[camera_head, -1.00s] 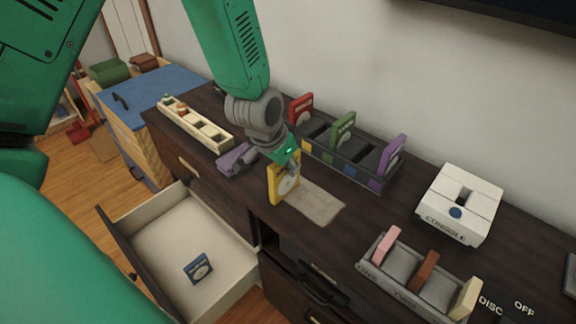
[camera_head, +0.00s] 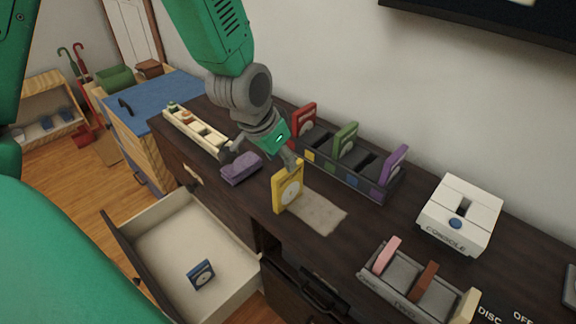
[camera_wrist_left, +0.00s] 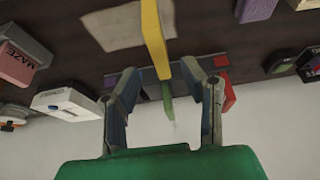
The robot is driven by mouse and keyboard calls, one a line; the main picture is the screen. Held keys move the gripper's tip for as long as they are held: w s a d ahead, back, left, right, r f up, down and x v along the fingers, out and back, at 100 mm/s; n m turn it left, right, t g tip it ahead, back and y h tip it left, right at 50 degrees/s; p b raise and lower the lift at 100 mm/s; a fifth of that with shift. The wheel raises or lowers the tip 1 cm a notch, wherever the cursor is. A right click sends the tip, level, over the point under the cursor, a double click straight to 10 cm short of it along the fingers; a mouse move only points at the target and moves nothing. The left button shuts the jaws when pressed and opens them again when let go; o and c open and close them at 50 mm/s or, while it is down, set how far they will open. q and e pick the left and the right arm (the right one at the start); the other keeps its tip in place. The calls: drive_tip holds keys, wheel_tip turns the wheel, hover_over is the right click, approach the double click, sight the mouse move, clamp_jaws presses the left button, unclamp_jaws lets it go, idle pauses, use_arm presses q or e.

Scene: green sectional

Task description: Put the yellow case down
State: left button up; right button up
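The yellow case (camera_head: 287,188) stands upright on the dark cabinet top, at the left end of a beige mat (camera_head: 318,214). Whether its base rests on the mat or just beside it is hard to tell. My left gripper (camera_head: 262,155) is open just above and behind the case, its fingers spread wide. In the left wrist view the yellow case (camera_wrist_left: 153,40) lies beyond the open fingertips (camera_wrist_left: 160,72), with nothing held between them. My right gripper is not in view.
A purple object (camera_head: 240,169) lies left of the case. A rack (camera_head: 345,175) with red, green and purple cases stands behind. The white console (camera_head: 460,214) and a grey holder (camera_head: 412,285) are at right. The open drawer (camera_head: 185,250) holds a blue case (camera_head: 201,273).

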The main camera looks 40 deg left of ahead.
use_arm(q)
drive_tip(key=shift+p+v, duration=0.3)
drive_tip(key=shift+v, duration=1.65)
drive_tip(key=s+f+g, duration=0.1)
drive_tip(key=s+f, duration=0.3)
drive_tip(key=f, duration=0.3)
drive_tip(key=s+f+g, duration=0.1)
drive_tip(key=s+f, duration=0.3)
drive_tip(key=f, duration=0.4)
drive_tip(key=shift+d+n+y, duration=0.3)
drive_tip(key=shift+d, duration=0.15)
drive_tip(key=shift+o, duration=0.3)
drive_tip(key=s+d+f+g, duration=0.1)
drive_tip(key=s+f+g, duration=0.1)
drive_tip(key=s+f, duration=0.8)
drive_tip(key=s, duration=0.3)
drive_tip(key=shift+s+d+f, duration=0.3)
drive_tip(key=shift+w, duration=0.1)
